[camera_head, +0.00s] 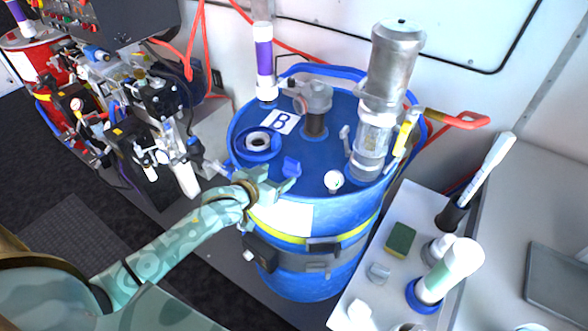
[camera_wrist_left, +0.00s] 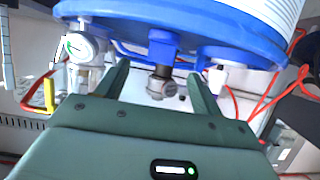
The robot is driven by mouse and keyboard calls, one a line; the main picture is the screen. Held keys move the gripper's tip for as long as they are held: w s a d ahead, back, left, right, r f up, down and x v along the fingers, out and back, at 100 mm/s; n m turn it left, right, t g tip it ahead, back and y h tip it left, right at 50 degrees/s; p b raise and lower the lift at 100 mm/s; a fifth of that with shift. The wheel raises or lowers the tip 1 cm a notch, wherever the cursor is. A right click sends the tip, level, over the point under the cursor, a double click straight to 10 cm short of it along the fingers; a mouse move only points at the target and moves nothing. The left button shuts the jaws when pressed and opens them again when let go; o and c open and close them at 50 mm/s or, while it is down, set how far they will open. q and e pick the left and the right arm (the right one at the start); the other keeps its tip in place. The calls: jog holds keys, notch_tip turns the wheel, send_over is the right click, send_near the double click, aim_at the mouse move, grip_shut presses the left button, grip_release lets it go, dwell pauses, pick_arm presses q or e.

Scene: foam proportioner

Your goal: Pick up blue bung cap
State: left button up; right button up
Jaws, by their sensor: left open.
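The blue bung cap (camera_head: 291,167) is a small blue piece standing on the lid of the blue drum (camera_head: 330,222), near its front edge. In the left wrist view, which shows the scene upside down, the cap (camera_wrist_left: 163,47) appears in line with the gap between my fingers. My left gripper (camera_head: 277,179) is open and empty at the front rim of the drum, close to the cap. I cannot tell whether the fingers are around the cap or just short of it. My right gripper is not in view.
A blue ring with a white centre (camera_head: 258,143) lies left of the cap, and a white gauge (camera_head: 333,180) stands right of it. A metal pump (camera_head: 378,100) and a grey fitting (camera_head: 314,100) rise behind. A white bench (camera_head: 400,285) with bottles and a sponge is at right.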

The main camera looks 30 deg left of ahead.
aim_at(290, 164)
pick_arm(q)
jog(key=x, duration=0.3)
jog(key=shift+w+f+b, duration=0.15)
jog(key=shift+f+b, duration=0.05)
jog(key=shift+b, duration=0.1)
jog(key=shift+w+d, duration=0.1)
jog(key=shift+w, duration=0.4)
jog(key=b+x, duration=0.1)
jog(key=x, duration=0.4)
jog(key=shift+w+r+b, duration=0.1)
jog(key=shift+r+b, duration=0.05)
jog(key=shift+b, duration=0.15)
jog(key=shift+r, duration=0.1)
jog(key=shift+c, duration=0.4)
jog(key=c, duration=1)
jog(key=shift+c, duration=0.4)
jog(key=shift+r, duration=0.1)
